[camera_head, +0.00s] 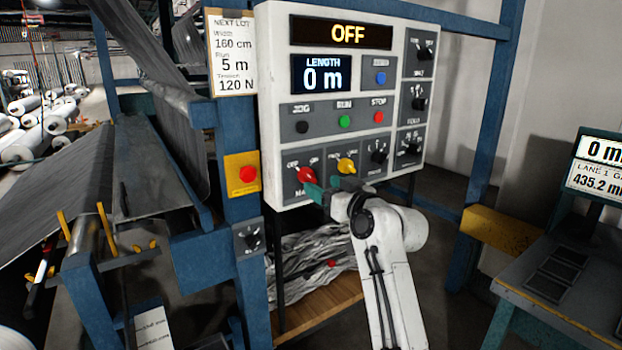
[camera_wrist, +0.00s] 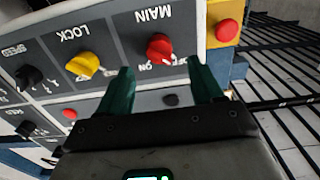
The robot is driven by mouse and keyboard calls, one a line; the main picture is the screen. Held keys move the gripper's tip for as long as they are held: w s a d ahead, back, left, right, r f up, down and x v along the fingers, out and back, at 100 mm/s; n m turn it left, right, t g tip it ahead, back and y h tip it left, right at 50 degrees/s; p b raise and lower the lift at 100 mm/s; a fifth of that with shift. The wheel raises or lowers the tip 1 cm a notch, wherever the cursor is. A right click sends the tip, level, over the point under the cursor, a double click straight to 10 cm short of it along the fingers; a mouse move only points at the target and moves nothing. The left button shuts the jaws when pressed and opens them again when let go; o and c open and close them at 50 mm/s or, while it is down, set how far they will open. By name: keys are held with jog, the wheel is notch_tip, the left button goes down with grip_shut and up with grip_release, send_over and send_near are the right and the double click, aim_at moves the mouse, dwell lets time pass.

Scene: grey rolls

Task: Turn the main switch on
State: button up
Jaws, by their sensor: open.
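The main switch (camera_head: 306,175) is a red knob at the lower left of the white control panel (camera_head: 276,105). In the head view its handle leans to the upper left, toward OFF. It shows upside down in the wrist view (camera_wrist: 159,46), under the MAIN label. The panel display (camera_head: 347,33) reads OFF. My gripper (camera_head: 328,188) is at the panel's lower edge, just below the knob. In the wrist view my gripper (camera_wrist: 160,72) has its two green fingers apart, with the red knob beyond and between their tips. Nothing is between the jaws; contact with the knob cannot be told.
The yellow LOCK knob (camera_head: 346,166) sits close on the right of the main switch. A red button on a yellow box (camera_head: 247,174) is to the left. Black knobs (camera_head: 379,156) fill the panel's right. A blue frame post (camera_head: 235,130) stands beside the panel.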

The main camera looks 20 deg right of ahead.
aim_at(312, 179)
jog(key=shift+p+x, duration=0.3)
jog(key=shift+x, duration=2.6)
jog(key=c, duration=1.1)
jog(key=shift+o, duration=0.2)
